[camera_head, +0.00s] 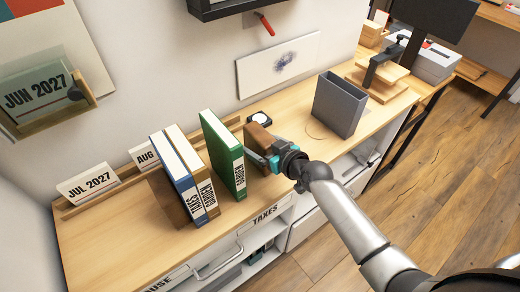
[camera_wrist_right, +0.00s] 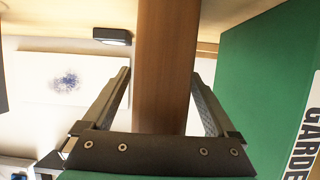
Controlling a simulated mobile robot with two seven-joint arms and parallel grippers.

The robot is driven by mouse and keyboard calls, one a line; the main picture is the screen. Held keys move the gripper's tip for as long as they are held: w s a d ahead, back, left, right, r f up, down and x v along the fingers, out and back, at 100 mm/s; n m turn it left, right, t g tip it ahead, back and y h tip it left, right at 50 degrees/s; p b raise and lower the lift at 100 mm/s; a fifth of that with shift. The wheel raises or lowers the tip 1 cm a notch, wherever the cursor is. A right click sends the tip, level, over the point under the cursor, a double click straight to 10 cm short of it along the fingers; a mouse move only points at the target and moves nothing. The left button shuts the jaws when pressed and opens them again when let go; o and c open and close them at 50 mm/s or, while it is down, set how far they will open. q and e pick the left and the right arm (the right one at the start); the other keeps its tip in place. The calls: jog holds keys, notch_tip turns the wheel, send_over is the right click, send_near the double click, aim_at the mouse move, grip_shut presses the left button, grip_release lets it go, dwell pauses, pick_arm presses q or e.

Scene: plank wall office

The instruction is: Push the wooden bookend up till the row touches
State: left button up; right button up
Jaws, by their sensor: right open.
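The wooden bookend (camera_head: 257,136) is a brown upright block on the desk, right of the green book (camera_head: 222,155), with a gap between them. My right gripper (camera_head: 268,158) is at the bookend and partly hides it. In the right wrist view the bookend (camera_wrist_right: 163,65) stands between the two open fingers (camera_wrist_right: 163,100); I see no clear grip on it. The green book (camera_wrist_right: 265,80) is just right of the fingers there. A blue book (camera_head: 180,178) and a brown book with a pale spine (camera_head: 193,165) stand together further left, apart from the green book. My left gripper is not in view.
Another wooden piece (camera_head: 165,195) stands left of the blue book. A grey open bin (camera_head: 340,103) stands right of my gripper. A wooden rail with date cards (camera_head: 88,184) runs along the wall. The desk's left end (camera_head: 120,240) is clear.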

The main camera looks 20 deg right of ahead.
jog(key=shift+w+a, duration=0.1)
jog(key=shift+w, duration=0.05)
grip_shut()
dwell(0.7)
jog(key=shift+w+r, duration=0.1)
jog(key=shift+r, duration=0.05)
